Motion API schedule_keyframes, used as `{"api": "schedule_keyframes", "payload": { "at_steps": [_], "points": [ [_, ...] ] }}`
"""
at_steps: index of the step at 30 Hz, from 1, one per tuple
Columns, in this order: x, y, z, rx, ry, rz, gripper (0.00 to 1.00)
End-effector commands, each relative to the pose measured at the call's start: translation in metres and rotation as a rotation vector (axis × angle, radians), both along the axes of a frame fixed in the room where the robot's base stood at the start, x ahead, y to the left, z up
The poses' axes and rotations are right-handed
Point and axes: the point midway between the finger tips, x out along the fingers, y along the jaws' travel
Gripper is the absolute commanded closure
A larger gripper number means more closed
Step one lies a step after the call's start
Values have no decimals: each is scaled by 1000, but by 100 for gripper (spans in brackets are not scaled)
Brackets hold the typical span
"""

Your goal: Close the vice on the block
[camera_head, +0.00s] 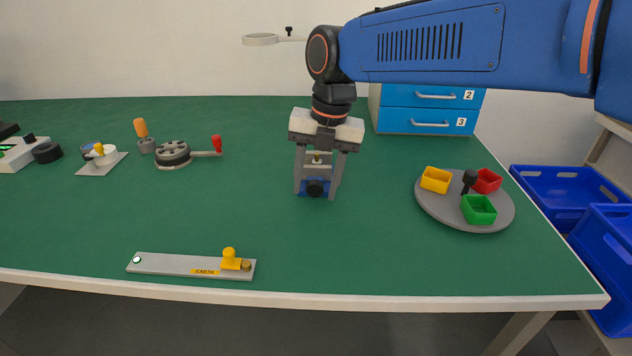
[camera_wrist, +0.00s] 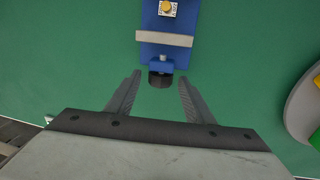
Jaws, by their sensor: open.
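The blue vice (camera_wrist: 151,22) shows at the top of the wrist view, with a pale grey jaw bar (camera_wrist: 164,40) across it. Its black knob (camera_wrist: 160,80) faces my gripper and also shows in the head view (camera_head: 315,188). A small silver block with a yellow top (camera_wrist: 167,7) sits beyond the bar, partly cut off by the frame edge; I cannot tell its exact gap to the jaws. My gripper (camera_head: 316,196) points down at the vice, fingers open. In the wrist view the fingertips (camera_wrist: 160,77) lie on either side of the knob, apart from it.
The plate marked EARTH (camera_head: 170,264) lies at the front edge. A round grey tray (camera_head: 445,214) with coloured bins stands to the right. A crank wheel with a red handle (camera_head: 173,154) stands to the left. Blue drawers (camera_head: 405,122) stand behind. Green table around the vice is clear.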

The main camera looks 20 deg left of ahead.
Motion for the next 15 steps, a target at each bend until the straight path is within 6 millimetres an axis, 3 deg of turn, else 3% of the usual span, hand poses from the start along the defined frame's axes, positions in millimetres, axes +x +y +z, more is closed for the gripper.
{"api": "schedule_keyframes", "payload": {
  "at_steps": [5,10,15],
  "points": [
    [0,0,0,0,0,0,52],
    [0,0,0,0,0,0,93],
    [0,-1,0,9,3,-1,93]
  ]
}}
